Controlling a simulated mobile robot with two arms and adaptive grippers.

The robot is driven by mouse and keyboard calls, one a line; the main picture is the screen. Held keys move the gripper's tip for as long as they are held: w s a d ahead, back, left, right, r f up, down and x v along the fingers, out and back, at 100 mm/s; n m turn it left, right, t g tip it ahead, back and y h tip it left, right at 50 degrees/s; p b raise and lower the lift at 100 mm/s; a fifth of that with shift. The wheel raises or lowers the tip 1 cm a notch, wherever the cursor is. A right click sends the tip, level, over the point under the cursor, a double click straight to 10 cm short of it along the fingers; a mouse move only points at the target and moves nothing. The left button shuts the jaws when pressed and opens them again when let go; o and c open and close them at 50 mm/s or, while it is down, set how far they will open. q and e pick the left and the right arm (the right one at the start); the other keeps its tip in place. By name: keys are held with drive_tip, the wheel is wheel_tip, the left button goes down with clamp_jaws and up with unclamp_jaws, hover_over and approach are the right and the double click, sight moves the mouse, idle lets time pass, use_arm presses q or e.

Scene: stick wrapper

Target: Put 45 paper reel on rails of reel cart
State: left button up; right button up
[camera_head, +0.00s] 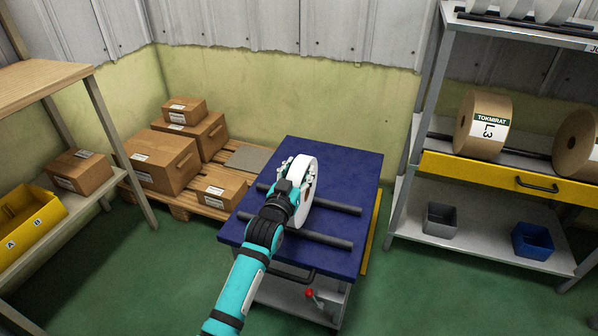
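A white paper reel (306,205) stands upright on its rim at the reel cart (345,165), which has a blue top. The cart carries two dark parallel rails (325,239), and the reel is at the far rail, left of the middle. My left gripper (297,172) is at the reel's upper part, against its left side. The gripper and wrist hide part of the reel, so whether the fingers are closed on it and whether it rests on both rails cannot be told. My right gripper is not in view.
A grey shelf rack (404,190) on the right holds brown reels (483,125) above a yellow drawer front (500,178), with two bins below. Cardboard boxes (160,160) sit on a pallet at the left. A wooden-topped shelf (45,82) stands far left. Green floor is free between cart and rack.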

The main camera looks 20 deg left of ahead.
use_arm(q)
drive_tip(key=o, duration=0.4)
drive_tip(key=shift+r, duration=0.1)
drive_tip(key=shift+f, duration=0.4)
drive_tip(key=s, duration=1.2)
drive_tip(key=shift+a+r, duration=0.2)
drive_tip(key=shift+r, duration=0.05)
